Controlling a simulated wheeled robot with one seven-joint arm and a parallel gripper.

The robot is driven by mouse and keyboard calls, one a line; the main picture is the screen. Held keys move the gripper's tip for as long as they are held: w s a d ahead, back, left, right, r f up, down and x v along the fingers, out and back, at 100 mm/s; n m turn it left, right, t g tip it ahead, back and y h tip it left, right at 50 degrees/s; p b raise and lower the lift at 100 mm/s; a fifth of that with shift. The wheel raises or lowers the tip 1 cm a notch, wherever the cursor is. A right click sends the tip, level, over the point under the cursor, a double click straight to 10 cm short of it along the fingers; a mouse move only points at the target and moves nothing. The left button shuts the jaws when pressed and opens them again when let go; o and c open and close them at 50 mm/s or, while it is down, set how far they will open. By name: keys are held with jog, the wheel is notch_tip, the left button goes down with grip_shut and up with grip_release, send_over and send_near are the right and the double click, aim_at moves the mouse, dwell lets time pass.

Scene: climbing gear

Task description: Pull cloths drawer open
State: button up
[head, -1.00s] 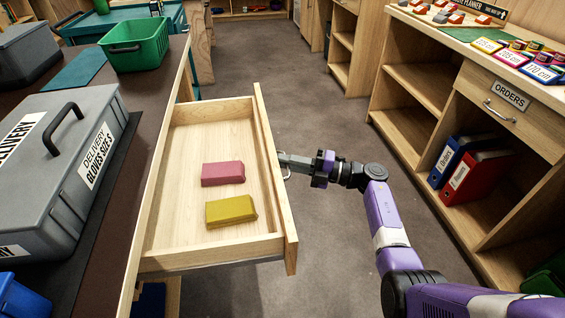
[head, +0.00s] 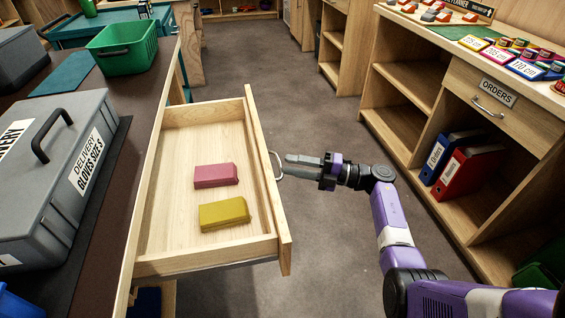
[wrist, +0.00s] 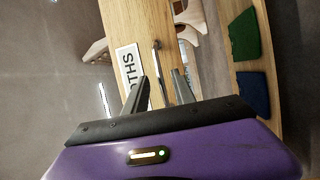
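The cloths drawer (head: 160,200) stands pulled out from the bench in the head view, with a pink cloth (head: 216,175) and a yellow cloth (head: 224,213) inside. Its metal handle (head: 277,166) is on the front panel, facing my arm. In the wrist view the drawer front (wrist: 132,25) carries a label (wrist: 131,75) partly hidden by a finger, with "THS" readable. The handle (wrist: 157,62) shows beyond the fingertips there. My gripper (head: 287,166) is just right of the handle.
A grey delivery box (head: 60,190) and a green basket (head: 124,46) stand on the bench at left. A shelf unit (head: 400,130) with an orders drawer (head: 495,105) and binders (head: 465,172) stands at right. Clear floor (head: 262,60) lies between.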

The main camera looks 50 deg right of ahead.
jog(key=v, duration=0.3)
jog(key=shift+s+d, duration=0.1)
jog(key=shift+s, duration=0.05)
dwell(0.5)
